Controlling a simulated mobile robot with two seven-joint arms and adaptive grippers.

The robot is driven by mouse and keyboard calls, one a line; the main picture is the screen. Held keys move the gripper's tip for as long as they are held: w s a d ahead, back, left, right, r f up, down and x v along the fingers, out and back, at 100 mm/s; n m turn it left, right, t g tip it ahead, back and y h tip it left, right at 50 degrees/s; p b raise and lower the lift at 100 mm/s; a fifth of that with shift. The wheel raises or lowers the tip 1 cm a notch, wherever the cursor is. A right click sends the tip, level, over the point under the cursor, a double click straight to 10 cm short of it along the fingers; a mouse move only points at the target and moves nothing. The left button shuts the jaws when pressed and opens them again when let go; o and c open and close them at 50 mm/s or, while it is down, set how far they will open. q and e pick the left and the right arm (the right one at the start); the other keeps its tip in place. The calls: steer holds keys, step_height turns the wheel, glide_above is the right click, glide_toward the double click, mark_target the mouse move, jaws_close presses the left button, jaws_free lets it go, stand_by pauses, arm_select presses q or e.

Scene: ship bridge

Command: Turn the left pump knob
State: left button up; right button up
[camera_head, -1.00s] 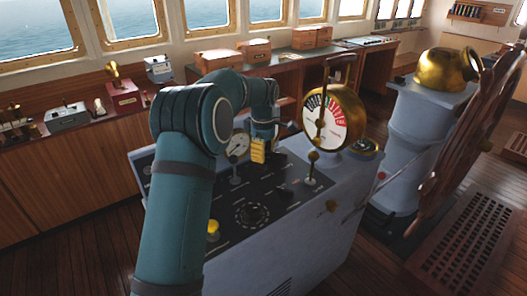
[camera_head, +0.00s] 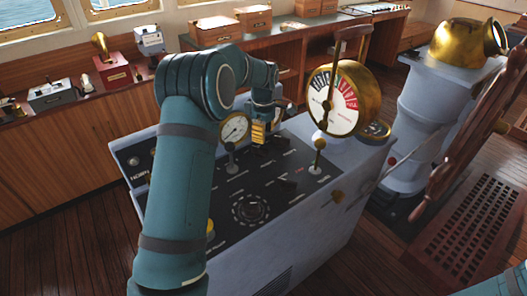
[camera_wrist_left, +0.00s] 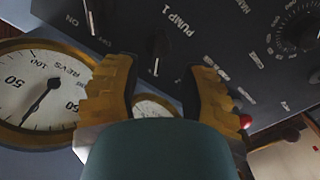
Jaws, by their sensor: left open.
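The console's black pump knob (camera_wrist_left: 158,44) has a pale pointer line and the label "PUMP 1" beside it. In the left wrist view it lies just beyond the gap between my yellow fingertips, with no finger seen touching it. My left gripper (camera_wrist_left: 160,70) is open and empty, with one finger on each side of the knob's line. In the head view my left gripper (camera_head: 259,136) points down over the console's far part, right of a round gauge, and I cannot make out the pump knob under it. My right gripper is out of view.
The REVS gauge (camera_wrist_left: 42,95) is close to one finger; it also shows in the head view (camera_head: 235,128). A black switch (camera_wrist_left: 90,18) marked ON and OFF is nearby. The brass telegraph (camera_head: 342,97) and a brass-topped lever (camera_head: 318,156) stand to the right.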

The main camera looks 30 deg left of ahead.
mark_target(263, 149)
arm_select(q)
step_height(263, 149, down, 8)
steer(key=shift+r+b, duration=0.25)
steer(key=shift+b, duration=0.15)
jaws_close()
